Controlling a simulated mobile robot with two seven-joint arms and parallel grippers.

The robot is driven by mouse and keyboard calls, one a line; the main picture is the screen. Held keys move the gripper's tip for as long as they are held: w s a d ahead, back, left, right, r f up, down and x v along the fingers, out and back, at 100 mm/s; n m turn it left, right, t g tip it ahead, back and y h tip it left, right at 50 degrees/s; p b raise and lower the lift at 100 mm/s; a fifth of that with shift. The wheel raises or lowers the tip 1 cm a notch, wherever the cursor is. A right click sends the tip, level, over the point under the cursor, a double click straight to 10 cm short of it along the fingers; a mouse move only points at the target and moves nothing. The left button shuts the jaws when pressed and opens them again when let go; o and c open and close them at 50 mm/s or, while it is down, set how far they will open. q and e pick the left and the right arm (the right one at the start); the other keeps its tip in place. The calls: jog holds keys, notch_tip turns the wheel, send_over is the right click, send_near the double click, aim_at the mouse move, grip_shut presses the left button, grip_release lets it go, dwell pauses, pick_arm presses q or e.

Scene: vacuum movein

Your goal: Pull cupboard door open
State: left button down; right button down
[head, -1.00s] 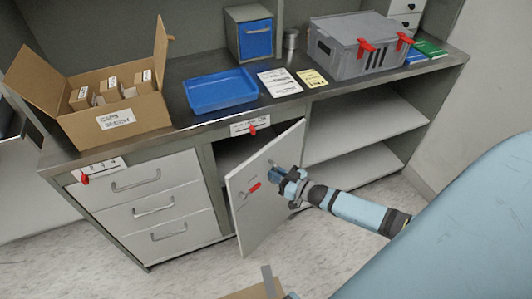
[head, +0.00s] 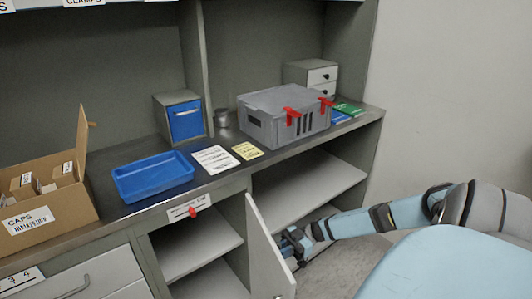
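The cupboard door (head: 263,253) is a pale grey panel. It stands wide open, swung out toward me from its hinge on the right of the cupboard opening, and I see it nearly edge-on. The cupboard interior (head: 195,245) with its shelf shows to the left of it. My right gripper (head: 293,243) is on the far, right-hand side of the door, close against its outer face. The door partly hides the fingers and handle, so I cannot tell whether they grip or touch anything. My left gripper is not in view.
On the worktop are a cardboard box (head: 42,220), a blue tray (head: 150,178), paper sheets (head: 213,159) and a grey case (head: 270,128) with red latches. Open shelves (head: 310,185) lie right of the door. Drawers (head: 85,280) are at lower left.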

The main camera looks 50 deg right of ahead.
pick_arm(q)
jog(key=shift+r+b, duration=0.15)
jog(key=shift+b, duration=0.25)
pick_arm(e)
jog(key=d, duration=0.3)
jog(key=shift+s+g, duration=0.3)
jog(key=shift+s, duration=0.1)
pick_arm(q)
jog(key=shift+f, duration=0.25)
pick_arm(e)
jog(key=c, duration=1.2)
grip_release()
jog(key=shift+d, duration=0.15)
pick_arm(q)
jog(key=shift+b, duration=0.35)
pick_arm(e)
jog(key=v, duration=1.3)
jog(key=shift+d, duration=0.3)
jog(key=shift+s, duration=0.1)
